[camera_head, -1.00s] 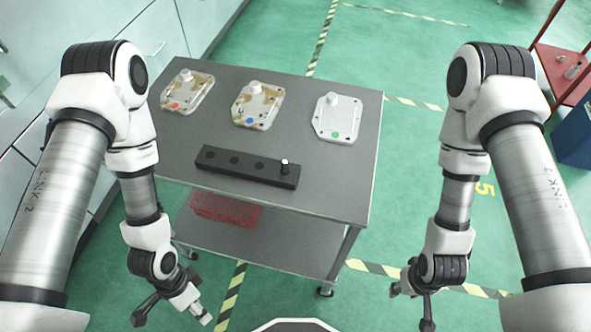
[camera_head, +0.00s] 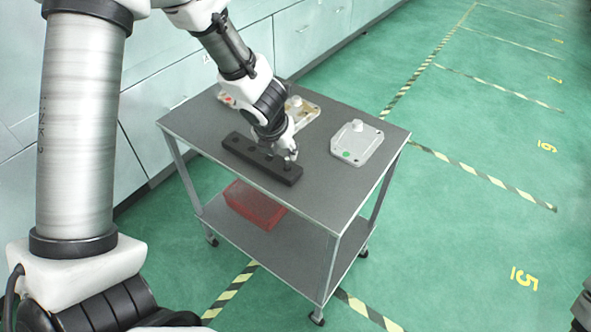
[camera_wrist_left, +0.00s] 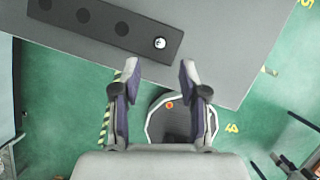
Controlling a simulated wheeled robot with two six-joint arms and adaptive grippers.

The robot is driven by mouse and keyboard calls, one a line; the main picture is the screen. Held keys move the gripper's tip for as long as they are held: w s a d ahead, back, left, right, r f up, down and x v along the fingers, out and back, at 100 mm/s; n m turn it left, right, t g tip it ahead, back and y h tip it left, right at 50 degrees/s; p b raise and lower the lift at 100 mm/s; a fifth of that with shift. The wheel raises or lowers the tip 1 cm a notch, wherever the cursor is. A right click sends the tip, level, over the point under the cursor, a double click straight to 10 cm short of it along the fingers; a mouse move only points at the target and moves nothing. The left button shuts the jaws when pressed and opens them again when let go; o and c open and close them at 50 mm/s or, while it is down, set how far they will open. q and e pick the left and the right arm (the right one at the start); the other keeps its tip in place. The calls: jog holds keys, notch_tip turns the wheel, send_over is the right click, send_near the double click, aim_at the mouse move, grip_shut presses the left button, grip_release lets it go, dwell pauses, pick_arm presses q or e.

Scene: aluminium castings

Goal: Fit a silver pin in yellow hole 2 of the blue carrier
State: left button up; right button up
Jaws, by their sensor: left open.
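A dark block (camera_head: 237,147) with a row of holes lies on the grey cart top. It also shows in the wrist view (camera_wrist_left: 62,22). A silver-topped pin (camera_wrist_left: 159,43) stands in its end hole, at the right. My left gripper (camera_head: 288,156) is over that end of the block. In the wrist view its two fingers (camera_wrist_left: 159,70) are apart, with nothing between them, and the pin is just beyond the tips. What looks like my right gripper (camera_wrist_left: 290,162) is at the lower right edge there, too unclear to judge. I see no blue carrier or yellow hole.
A pale casting with a green dot (camera_head: 357,143) lies right of the block. Other castings (camera_head: 304,108) lie behind my left arm, partly hidden. A red basket (camera_head: 254,206) is on the lower shelf. The cart top's front right is clear.

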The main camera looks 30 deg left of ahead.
aim_at(287, 159)
pick_arm(q)
jog(key=x, duration=0.3)
jog(key=b+x, duration=0.1)
jog(key=x, duration=0.3)
jog(key=shift+w+f+b, duration=0.15)
jog(key=shift+w+b, duration=0.15)
jog(key=shift+w, duration=0.05)
jog(key=shift+a, duration=0.2)
jog(key=shift+d, duration=0.15)
grip_shut()
